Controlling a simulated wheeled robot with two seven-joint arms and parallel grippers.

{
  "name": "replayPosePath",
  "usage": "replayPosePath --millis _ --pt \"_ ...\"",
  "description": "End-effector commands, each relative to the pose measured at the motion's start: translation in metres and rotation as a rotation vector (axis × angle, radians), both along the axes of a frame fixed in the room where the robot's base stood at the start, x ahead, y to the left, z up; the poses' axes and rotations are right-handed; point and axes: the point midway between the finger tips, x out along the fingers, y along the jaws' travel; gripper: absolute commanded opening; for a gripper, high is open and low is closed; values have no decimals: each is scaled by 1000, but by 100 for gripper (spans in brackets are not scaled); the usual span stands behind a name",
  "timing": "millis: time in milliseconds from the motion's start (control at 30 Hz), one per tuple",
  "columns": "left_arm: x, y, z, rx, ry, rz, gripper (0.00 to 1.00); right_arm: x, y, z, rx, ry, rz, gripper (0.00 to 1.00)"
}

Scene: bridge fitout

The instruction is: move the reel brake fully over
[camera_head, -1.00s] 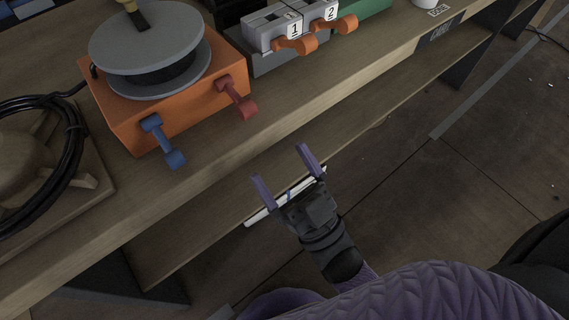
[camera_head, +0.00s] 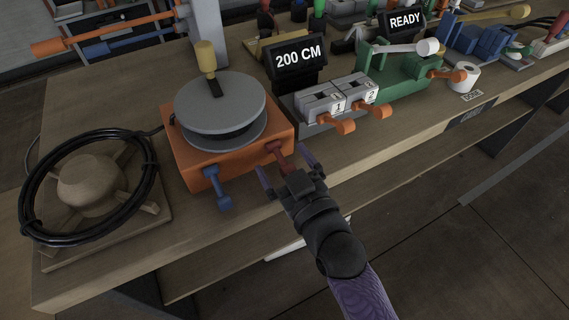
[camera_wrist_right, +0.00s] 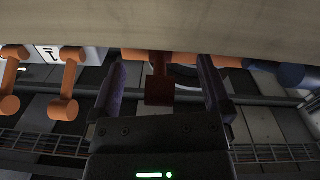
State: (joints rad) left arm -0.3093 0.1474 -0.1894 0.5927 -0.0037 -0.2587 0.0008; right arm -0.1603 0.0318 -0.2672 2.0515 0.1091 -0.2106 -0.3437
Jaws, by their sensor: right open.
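The reel is a grey disc drum (camera_head: 222,98) with an upright tan knob, on an orange base box (camera_head: 196,164). Two levers stick out of the box's front: a blue one (camera_head: 218,188) on the left and a dark red one (camera_head: 279,152) on the right. No label shows which is the brake. My right gripper (camera_head: 285,162) is open in front of the red lever. In the right wrist view the red lever (camera_wrist_right: 159,88) lies between the two spread fingers, with a gap on each side; the blue lever (camera_wrist_right: 288,73) is off to the right. My left gripper is out of view.
A black cable coil (camera_head: 88,190) on a wooden stand is left of the reel. A "200 CM" display (camera_head: 298,58) stands behind. Right are a grey unit with two orange levers (camera_head: 342,127) and a green machine (camera_head: 400,68). The bench front edge is close below my gripper.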

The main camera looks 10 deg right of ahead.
Motion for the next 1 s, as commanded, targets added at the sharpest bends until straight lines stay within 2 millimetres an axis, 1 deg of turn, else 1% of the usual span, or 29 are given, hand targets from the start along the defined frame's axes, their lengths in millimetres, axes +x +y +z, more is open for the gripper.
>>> replayPosePath --millis 200,233,267,300,367,400,467,500,567,600,633,667,733,867,933,1000 --pt "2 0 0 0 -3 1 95 1 0 1 0 0 0 99" --pt "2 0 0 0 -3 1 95 1 0 1 0 0 0 95" --pt "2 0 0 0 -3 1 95 1 0 1 0 0 0 89" --pt "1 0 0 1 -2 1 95 1 0 1 0 0 0 80" --pt "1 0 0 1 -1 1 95 1 0 1 0 0 -1 68" --pt "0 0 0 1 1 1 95 1 0 1 0 -1 -1 59" --pt "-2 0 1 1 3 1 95 1 0 1 0 -1 -1 47" --pt "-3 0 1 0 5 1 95 1 0 1 0 -1 -1 38" --pt "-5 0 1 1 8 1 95 1 0 1 0 0 -1 25" --pt "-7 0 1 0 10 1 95 1 0 1 0 0 -1 17" --pt "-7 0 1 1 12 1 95 1 0 1 0 -1 -1 11" --pt "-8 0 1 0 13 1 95 1 0 1 0 -1 -1 6" --pt "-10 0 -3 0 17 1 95 1 0 -3 4 -14 0 6" --pt "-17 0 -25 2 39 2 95 3 1 -15 41 -126 -1 7" --pt "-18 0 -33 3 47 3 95 3 1 -16 61 -186 -1 6" --pt "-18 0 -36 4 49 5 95 3 1 -15 73 -224 0 6"
